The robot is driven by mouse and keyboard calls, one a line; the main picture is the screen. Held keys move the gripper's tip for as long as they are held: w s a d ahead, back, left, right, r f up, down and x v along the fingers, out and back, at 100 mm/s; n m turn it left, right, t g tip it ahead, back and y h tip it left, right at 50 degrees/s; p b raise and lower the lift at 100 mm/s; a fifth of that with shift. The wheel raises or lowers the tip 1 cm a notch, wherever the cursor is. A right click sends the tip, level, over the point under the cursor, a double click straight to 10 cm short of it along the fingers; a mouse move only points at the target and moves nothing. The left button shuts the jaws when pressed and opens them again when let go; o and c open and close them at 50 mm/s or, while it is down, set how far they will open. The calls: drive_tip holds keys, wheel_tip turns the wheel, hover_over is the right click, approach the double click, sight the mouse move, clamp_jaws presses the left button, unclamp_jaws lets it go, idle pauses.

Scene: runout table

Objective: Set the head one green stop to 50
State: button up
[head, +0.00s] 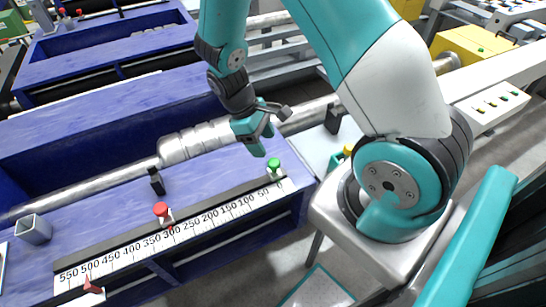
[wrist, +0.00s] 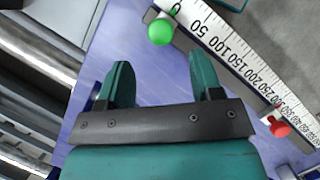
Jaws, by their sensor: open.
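The green stop (head: 273,166) sits at the low-number end of the white scale (head: 190,229), past the 50 mark, near 0. It also shows in the wrist view as a green ball-shaped knob (wrist: 160,32). My gripper (head: 262,140) hangs above and a little left of the green stop, apart from it. In the wrist view my gripper (wrist: 162,82) has its two teal fingers spread with nothing between them, and the green knob lies beyond the fingertips.
A grey square cup (head: 33,230) stands at the left. The blue surface around the green stop is clear.

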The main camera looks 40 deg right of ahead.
sight(274, 162)
drive_tip(key=x, duration=0.7)
drive_tip(key=shift+f+p, duration=0.1)
drive_tip(key=shift+p, duration=0.25)
clamp_jaws()
drive_tip(key=a, duration=0.2)
drive_tip(key=w+a, duration=0.1)
drive_tip(key=a, duration=0.2)
drive_tip(key=shift+w, duration=0.2)
drive_tip(key=shift+d, duration=0.1)
unclamp_jaws()
